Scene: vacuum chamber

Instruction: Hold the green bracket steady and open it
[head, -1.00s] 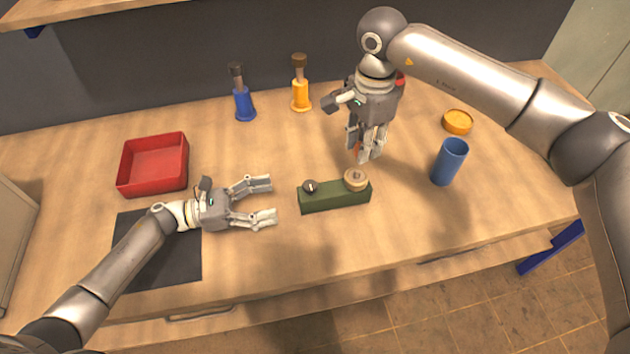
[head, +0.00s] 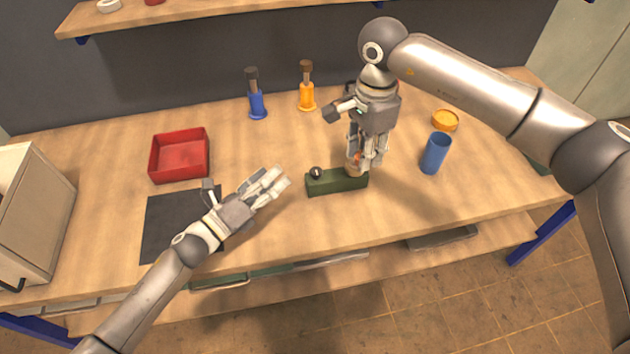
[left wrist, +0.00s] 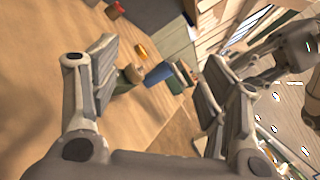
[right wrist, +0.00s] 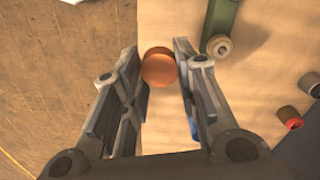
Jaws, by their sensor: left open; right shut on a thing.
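The green bracket (head: 325,185) lies on the table, with a dark knob (head: 316,172) at its left end and a tan knob at its right end. My right gripper (head: 364,164) is over the right end, shut on an orange-brown round piece (right wrist: 158,68). In the right wrist view the bracket (right wrist: 222,14) and its tan knob (right wrist: 219,46) lie beside the fingers. My left gripper (head: 277,182) is open and empty, just left of the bracket. In the left wrist view a finger partly hides the bracket.
A red tray (head: 180,180) and a black mat (head: 165,235) are at the left. Blue (head: 257,104) and yellow (head: 307,97) tools stand at the back. A blue cup (head: 436,155) and an orange dish (head: 446,119) are at the right. The table front is clear.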

